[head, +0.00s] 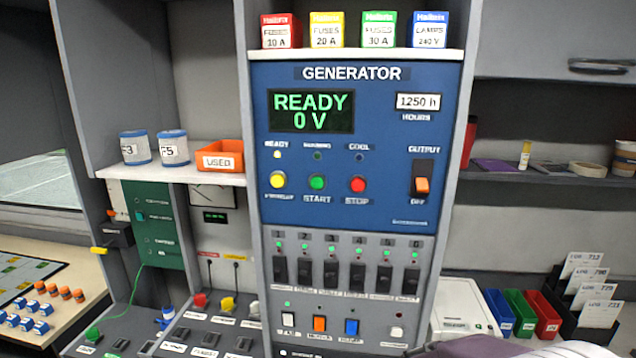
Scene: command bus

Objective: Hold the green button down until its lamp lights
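The green button (317,182), labelled START, sits on the blue generator panel (300,220) between a yellow button (278,180) and a red STOP button (358,184). Nothing touches it. The small lamp (318,156) above it is dark. The display (312,111) reads READY 0 V. A part of my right arm (480,342) shows at the bottom edge, below and right of the panel, well away from the button. Its fingers are not clearly visible. My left gripper is out of view.
Below the panel is a row of black breaker switches (331,273) with lit lamps. An orange output switch (422,185) is at OFF. Fuse boxes (326,30) stand on the ledge above. The space before the green button is clear.

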